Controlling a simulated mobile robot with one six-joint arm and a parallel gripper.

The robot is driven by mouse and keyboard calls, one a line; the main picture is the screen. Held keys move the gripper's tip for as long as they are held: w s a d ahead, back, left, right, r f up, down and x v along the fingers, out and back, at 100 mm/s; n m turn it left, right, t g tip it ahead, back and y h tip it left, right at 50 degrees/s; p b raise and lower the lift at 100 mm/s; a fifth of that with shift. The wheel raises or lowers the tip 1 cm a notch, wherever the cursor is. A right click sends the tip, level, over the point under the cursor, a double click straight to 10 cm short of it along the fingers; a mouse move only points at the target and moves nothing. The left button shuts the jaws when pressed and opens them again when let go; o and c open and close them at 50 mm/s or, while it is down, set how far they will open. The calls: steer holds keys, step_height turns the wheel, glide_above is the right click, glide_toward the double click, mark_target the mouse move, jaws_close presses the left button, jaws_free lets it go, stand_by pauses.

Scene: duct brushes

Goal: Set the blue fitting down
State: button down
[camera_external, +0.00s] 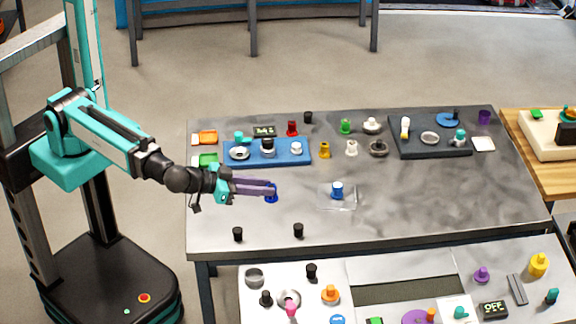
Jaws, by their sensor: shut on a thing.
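My gripper (271,189), with long purple fingers, is over the left part of the grey metal table (430,215). It is shut on a dark blue fitting (272,198) at its fingertips. The fingers hide part of the fitting. I cannot tell whether its underside touches the table top. A second blue fitting (337,189) stands upright on a clear square plate (347,204), to the right of my gripper and apart from it.
A blue tray (301,147) with several fittings lies behind my gripper. A dark tray (402,150) is at the back right. Two black knobs (238,234) (298,230) stand near the front edge. The table's right front is clear. A cluttered white table (330,270) adjoins in front.

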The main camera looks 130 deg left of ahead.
steer(key=s+a+f+n+g+y+b, duration=0.1)
steer(key=s+a+f+n+g, duration=0.2)
steer(key=s+a, duration=0.4)
steer(key=s+a+f+n+g+y, duration=0.1)
steer(key=s+a+f+n+g, duration=0.2)
steer(key=s+a, duration=0.5)
steer(key=a+f+g, duration=0.1)
steer(key=a+f, duration=0.1)
steer(key=a, duration=0.2)
steer(key=shift+s+a+f+n+g+b, duration=0.15)
steer(key=shift+s+n+g+b, duration=0.15)
steer(key=shift+b, duration=0.1)
steer(key=shift+w+f, duration=0.1)
steer(key=shift+f+p, duration=0.55)
steer(key=shift+f, duration=1.6)
steer(key=shift+f+p, duration=0.45)
steer(key=shift+f, duration=1.3)
steer(key=shift+f, duration=0.15)
